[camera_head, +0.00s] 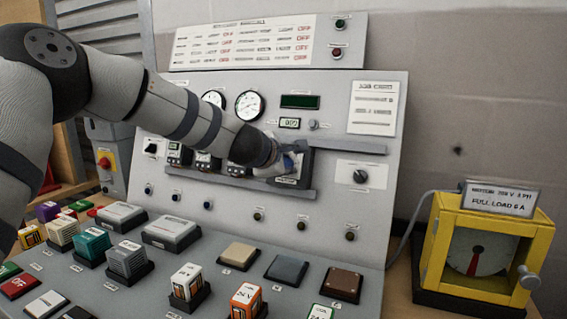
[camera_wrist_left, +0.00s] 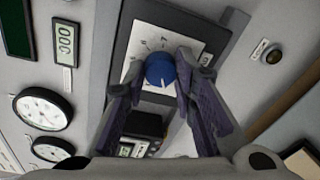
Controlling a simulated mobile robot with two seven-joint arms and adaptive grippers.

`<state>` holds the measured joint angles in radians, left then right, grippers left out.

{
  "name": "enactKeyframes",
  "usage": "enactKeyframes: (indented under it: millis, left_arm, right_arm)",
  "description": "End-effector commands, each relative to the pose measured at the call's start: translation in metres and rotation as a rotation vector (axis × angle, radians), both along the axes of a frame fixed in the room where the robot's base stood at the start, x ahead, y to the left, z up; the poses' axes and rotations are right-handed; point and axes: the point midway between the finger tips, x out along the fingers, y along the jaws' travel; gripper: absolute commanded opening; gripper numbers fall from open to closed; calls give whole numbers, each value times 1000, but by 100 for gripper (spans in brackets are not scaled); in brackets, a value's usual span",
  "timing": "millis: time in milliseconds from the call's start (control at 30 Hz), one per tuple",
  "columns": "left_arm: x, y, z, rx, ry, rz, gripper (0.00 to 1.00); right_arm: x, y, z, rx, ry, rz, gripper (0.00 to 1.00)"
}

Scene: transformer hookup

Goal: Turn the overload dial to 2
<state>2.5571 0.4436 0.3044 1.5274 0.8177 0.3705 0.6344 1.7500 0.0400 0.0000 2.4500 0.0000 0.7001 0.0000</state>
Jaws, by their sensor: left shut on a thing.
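The blue overload dial (camera_wrist_left: 160,70) sits on a white scale plate in a dark-framed module (camera_wrist_left: 143,35) in the left wrist view. Its white pointer mark shows on its lower edge; the scale figures are too small to read surely. My left gripper (camera_wrist_left: 160,62) has one finger on each side of the dial and is shut on it. In the head view my left gripper (camera_head: 287,161) is at the module (camera_head: 306,166) on the upright panel, and my arm and fingers hide the dial. My right gripper is not in view.
Round gauges (camera_head: 249,105) and a green display (camera_head: 300,102) are above the module. A black knob (camera_head: 360,176) is to its right. Several blocks and pads, such as a brown pad (camera_head: 342,281), cover the sloping desk. A yellow motor load unit (camera_head: 478,254) stands at right.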

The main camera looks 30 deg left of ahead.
Motion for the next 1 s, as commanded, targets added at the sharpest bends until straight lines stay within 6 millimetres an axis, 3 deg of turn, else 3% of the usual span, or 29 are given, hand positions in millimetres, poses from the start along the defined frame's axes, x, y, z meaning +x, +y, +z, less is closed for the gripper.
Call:
enactKeyframes:
  millis: [400, 433, 500, 833, 1000]
  left_arm:
    - [0, 0, 0, -6, -1, 1, 0]
    - [0, 0, 1, -6, -1, 1, 29]
    - [0, 0, 1, -5, -1, 0, 45]
    - [-3, -1, 2, -5, -1, 1, 46]
    - [-35, -4, 19, -6, -4, 0, 46]
  right_arm:
    - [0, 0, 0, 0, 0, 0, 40]
    - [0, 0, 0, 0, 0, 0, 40]
    - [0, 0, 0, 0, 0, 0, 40]
    - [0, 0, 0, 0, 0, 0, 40]
    - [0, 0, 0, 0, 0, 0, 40]
